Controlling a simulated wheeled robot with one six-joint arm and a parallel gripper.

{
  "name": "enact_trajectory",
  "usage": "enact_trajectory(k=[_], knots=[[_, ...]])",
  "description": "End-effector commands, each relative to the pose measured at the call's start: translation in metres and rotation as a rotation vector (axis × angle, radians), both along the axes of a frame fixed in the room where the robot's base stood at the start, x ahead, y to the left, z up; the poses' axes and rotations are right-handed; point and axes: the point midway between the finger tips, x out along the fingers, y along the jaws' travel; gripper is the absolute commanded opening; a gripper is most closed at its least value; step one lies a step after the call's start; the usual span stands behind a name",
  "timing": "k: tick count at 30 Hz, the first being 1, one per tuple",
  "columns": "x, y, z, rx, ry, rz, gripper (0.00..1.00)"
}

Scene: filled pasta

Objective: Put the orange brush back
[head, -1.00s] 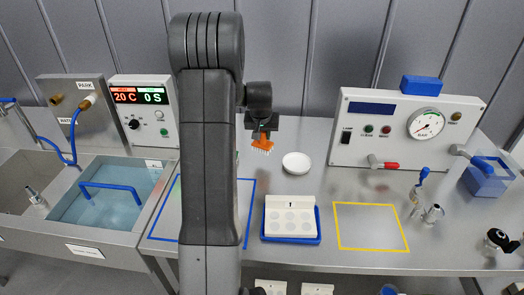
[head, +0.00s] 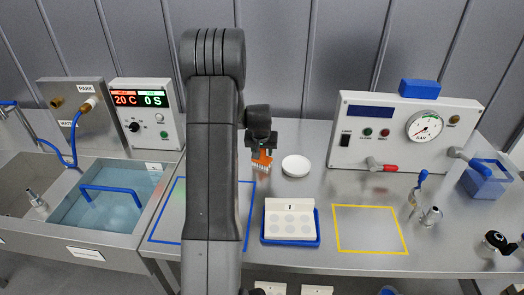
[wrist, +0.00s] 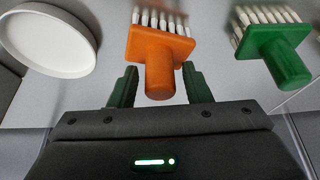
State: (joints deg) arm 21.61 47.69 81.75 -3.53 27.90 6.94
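The orange brush (head: 262,160) is upright, bristles down, on or just above the bench below my gripper (head: 262,146). In the wrist view its handle (wrist: 160,80) is between the two green fingers of my gripper (wrist: 160,85). A narrow gap shows on each side of the handle, so the fingers look open around it. A green brush (wrist: 273,47) stands to the right in the wrist view, at about the same height; my arm hides it in the head view.
A white round dish (head: 296,166) is right of the orange brush. A white block in a blue tray (head: 289,242) is nearer the front. A gauge panel (head: 400,150) stands at the back right. The yellow-outlined area (head: 369,230) is empty.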

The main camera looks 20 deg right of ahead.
Motion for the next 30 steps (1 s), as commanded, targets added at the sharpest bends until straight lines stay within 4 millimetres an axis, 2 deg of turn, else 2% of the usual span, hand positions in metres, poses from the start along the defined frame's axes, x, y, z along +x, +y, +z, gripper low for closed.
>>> enact_trajectory(k=[8,14,30], knots=[[0.000,0.000,0.001,0.000,0.000,0.000,0.47],[-0.002,0.001,0.010,-0.001,-0.002,0.000,0.47],[-0.034,0.017,0.095,0.000,-0.003,0.000,0.47]])
